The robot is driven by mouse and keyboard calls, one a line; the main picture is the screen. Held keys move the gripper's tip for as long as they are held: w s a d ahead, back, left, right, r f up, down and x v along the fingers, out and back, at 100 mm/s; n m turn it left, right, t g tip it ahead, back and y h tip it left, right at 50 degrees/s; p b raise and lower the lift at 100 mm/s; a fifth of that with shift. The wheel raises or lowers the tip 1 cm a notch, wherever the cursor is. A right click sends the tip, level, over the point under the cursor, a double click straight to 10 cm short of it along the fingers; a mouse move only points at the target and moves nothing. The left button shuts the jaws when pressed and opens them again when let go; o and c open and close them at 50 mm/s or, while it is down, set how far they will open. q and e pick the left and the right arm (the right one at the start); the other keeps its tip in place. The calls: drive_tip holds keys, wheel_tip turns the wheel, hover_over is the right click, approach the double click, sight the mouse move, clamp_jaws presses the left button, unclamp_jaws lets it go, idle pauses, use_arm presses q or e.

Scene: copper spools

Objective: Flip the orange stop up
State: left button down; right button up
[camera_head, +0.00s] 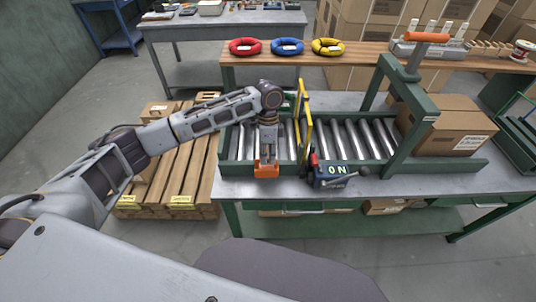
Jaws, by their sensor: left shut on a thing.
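The orange stop (266,170) is at the front edge of the roller conveyor (345,141), near its left end. My left gripper (268,152) points down from above and is shut on the orange stop. The gripper's fingers hide the stop's upper part, so I cannot tell its exact tilt. My right gripper is not in view.
A yellow frame (304,125) stands across the rollers just right of my left gripper. A dark control box (333,174) reading "ON" sits at the conveyor's front. A green press frame (414,115) and a cardboard box (452,125) stand further right. Red, blue and yellow coils lie on the shelf behind.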

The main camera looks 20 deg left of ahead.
use_arm(q)
drive_tip(key=c, duration=1.7)
unclamp_jaws()
drive_tip(key=shift+w+r, duration=0.15)
drive_tip(key=shift+r, duration=0.2)
drive_tip(key=shift+o, duration=1.2)
drive_tip(key=shift+f, duration=0.1)
drive_tip(key=v, duration=1.2)
drive_tip(key=shift+s, duration=0.25)
